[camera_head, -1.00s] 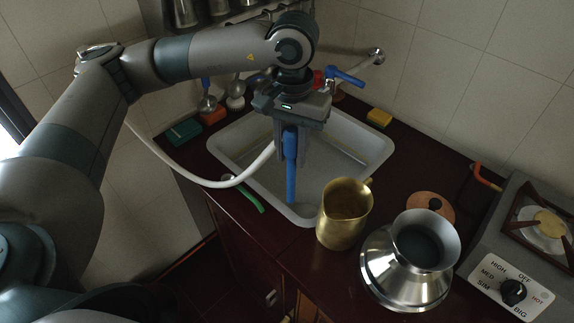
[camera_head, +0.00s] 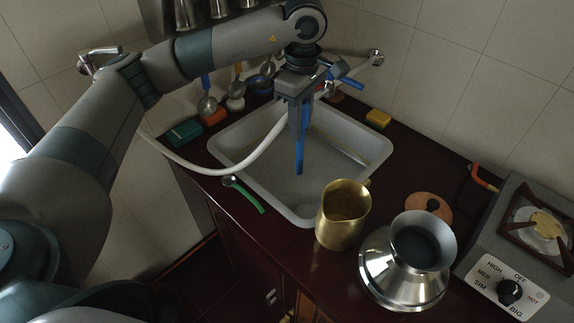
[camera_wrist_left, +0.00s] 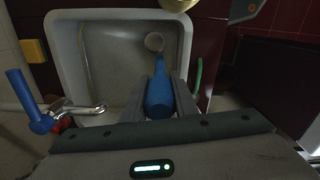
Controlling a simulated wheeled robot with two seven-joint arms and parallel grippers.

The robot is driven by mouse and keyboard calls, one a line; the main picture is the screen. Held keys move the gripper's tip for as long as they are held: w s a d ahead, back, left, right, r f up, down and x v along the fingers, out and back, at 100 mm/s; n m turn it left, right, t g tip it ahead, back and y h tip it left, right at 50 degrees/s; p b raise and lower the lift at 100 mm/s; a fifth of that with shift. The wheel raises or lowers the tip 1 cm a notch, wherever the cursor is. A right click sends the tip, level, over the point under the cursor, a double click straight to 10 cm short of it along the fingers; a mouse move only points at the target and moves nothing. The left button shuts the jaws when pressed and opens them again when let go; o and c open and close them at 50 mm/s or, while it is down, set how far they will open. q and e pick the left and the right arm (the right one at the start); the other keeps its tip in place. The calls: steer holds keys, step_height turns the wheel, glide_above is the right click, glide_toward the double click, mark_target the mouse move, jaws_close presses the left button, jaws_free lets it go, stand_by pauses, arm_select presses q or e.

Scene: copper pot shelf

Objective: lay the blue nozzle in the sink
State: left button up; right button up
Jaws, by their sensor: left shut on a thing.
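My left gripper (camera_head: 299,125) is shut on the blue nozzle (camera_head: 299,158), which hangs tip down over the sink. In the left wrist view the nozzle (camera_wrist_left: 159,95) sits between the two fingers, over the basin. The light grey sink (camera_head: 236,163) is set in the dark red counter, and its basin looks empty apart from the drain (camera_wrist_left: 154,42). I cannot tell whether the nozzle tip touches the basin. My right gripper is not in view.
A brass pitcher (camera_head: 341,222) and a steel pot (camera_head: 402,275) stand right of the sink's front edge. A green-handled tool (camera_head: 247,197) lies at the front left rim. A yellow sponge (camera_head: 378,118) is at the back right. A stove (camera_head: 535,255) stands farther right.

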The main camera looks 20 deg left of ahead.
arm_select(q)
steer(key=w+a+f+n+p, duration=0.1)
steer(key=w+a+n, duration=0.3)
steer(key=n, duration=1)
steer(key=w+a+f+n+p, duration=0.1)
steer(key=w+a+n, duration=0.35)
steer(key=n, duration=0.85)
steer(key=w+a+f+n, duration=0.2)
steer(key=w+f+n, duration=0.1)
steer(key=f+n, duration=0.6)
steer(key=n, duration=0.3)
steer(key=shift+w+a+f, duration=0.15)
steer(key=shift+a+f, duration=0.1)
steer(key=shift+a, duration=0.05)
